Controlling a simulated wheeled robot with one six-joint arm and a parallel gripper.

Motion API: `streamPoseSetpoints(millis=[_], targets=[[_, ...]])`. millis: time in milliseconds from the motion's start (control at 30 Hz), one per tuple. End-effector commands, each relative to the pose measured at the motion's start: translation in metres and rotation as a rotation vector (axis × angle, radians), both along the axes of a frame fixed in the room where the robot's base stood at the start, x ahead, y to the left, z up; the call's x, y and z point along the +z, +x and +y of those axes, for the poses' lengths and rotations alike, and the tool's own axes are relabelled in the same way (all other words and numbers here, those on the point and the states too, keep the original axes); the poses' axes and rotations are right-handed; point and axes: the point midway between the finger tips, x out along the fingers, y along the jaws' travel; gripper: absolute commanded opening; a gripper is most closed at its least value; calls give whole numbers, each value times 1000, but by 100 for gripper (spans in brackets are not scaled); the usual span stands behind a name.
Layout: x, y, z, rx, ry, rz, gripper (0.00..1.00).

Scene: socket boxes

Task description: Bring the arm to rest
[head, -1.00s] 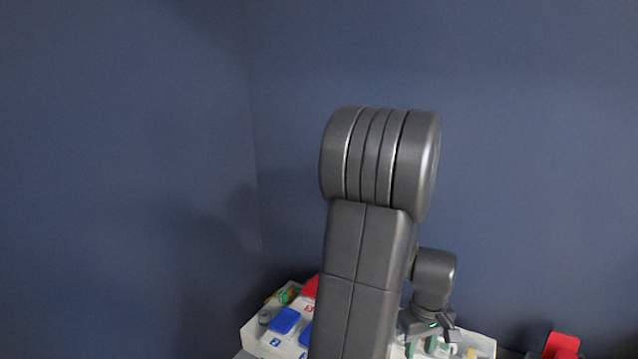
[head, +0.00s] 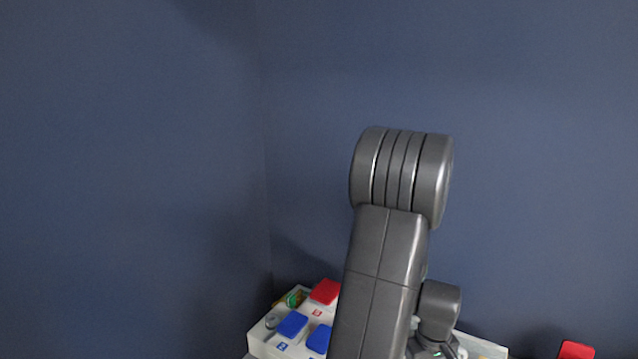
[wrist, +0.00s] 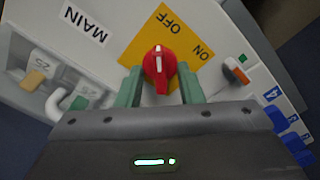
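My arm (head: 385,250) rises in front of the socket box in the head view, bent at the elbow. A red rotary knob (wrist: 160,68) on a yellow plate (wrist: 135,50) marked OFF and ON is just beyond the fingertips. The knob's white line runs upward toward the OFF side. I cannot tell whether a finger touches the knob. In the head view the fingers are hidden low behind my arm.
The white socket box (head: 262,336) carries blue covers (head: 292,325) and a red cover (head: 325,291). The wrist view shows a MAIN label (wrist: 86,25), a white hook-like part (wrist: 57,104) and an orange-tipped switch (wrist: 236,70). Another red item (head: 577,350) is at the right. Dark walls stand behind.

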Motion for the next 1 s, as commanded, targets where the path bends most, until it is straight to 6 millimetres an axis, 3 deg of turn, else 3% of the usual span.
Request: streamPoseSetpoints(millis=[167, 733, 800, 1000], targets=[[26, 1, 0, 2, -2, -5, 34], [140, 1, 0, 3, -3, -5, 34], [116, -1, 0, 3, 3, 6, 34], [75, 0, 0, 3, 2, 5, 34]])
